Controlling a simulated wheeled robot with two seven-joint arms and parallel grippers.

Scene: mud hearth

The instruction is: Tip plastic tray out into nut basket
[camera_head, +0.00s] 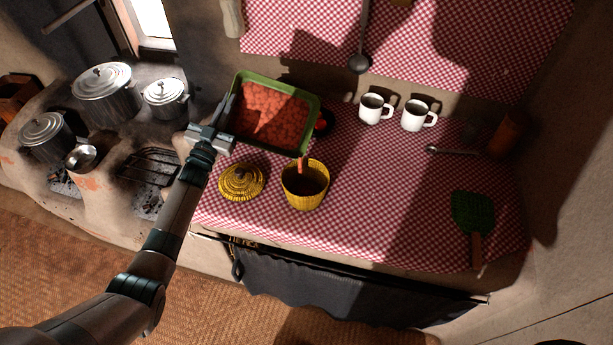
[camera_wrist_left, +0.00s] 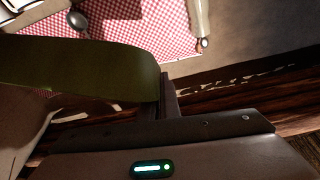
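The green plastic tray (camera_head: 314,112), full of small red-orange nuts (camera_head: 268,112), is held up above the counter and looks tilted toward its lower right corner. My left gripper (camera_head: 226,112) is shut on its left rim. The left wrist view shows the tray's green wall (camera_wrist_left: 85,70) against the gripper finger. The yellow woven nut basket (camera_head: 306,200) stands upright on the cloth just below that corner, its inside dark. A short red-orange streak, coloured like the nuts, runs from the corner down into the basket's mouth. My right gripper is not in view.
A yellow woven lid (camera_head: 241,182) lies left of the basket. Two white mugs (camera_head: 375,108) (camera_head: 417,115) and a spoon (camera_head: 452,151) are farther right. A green fan (camera_head: 473,213) lies at the right. Metal pots (camera_head: 106,92) stand on the hearth. The checked cloth right of the basket is clear.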

